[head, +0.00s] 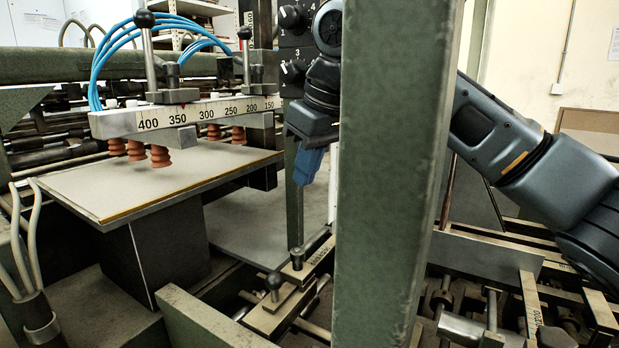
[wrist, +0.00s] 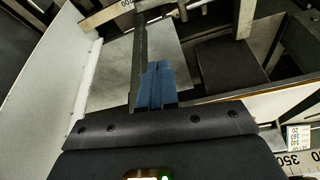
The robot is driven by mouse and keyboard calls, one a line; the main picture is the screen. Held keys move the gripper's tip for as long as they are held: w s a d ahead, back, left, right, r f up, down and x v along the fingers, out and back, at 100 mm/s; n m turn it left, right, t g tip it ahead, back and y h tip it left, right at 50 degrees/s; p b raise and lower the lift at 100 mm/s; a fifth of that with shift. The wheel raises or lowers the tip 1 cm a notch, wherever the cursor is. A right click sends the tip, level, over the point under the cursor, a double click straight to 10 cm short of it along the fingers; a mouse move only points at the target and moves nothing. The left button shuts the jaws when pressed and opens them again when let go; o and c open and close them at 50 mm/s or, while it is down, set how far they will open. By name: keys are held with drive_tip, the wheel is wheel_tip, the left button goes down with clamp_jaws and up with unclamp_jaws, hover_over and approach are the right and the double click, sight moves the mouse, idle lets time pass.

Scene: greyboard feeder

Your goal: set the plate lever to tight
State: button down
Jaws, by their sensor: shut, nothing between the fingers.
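My gripper (head: 308,165) points down in the head view, its blue fingers together and empty. It is left of the thick green post, behind and above the low rails. In the wrist view the blue fingers (wrist: 156,86) lie beside a narrow dark upright bar (wrist: 138,55); I cannot tell whether they touch it. Below the gripper in the head view are a short knob (head: 274,282) and a flat metal bar (head: 318,254) with small lettering. No part is clearly readable as the plate lever, and no tight mark is legible.
The green post (head: 390,170) stands in front and hides part of my arm. The sucker bar (head: 190,115) carries two black-knobbed handles (head: 145,19) above the greyboard stack (head: 150,185). Numbered dials (head: 291,17) sit behind. Metal rails (head: 500,250) fill the lower right.

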sight(312, 246)
drive_tip(key=shift+s+d+f+p, duration=0.15)
drive_tip(key=shift+f+p, duration=0.1)
drive_tip(key=shift+f, duration=1.2)
drive_tip(key=shift+s+d+f+p, duration=0.1)
drive_tip(key=shift+f+p, duration=0.1)
drive_tip(key=shift+f, duration=1.2)
drive_tip(key=shift+s+d+f+p, duration=0.15)
drive_tip(key=shift+f+p, duration=0.1)
drive_tip(key=shift+f, duration=1.2)
drive_tip(key=shift+p, duration=0.35)
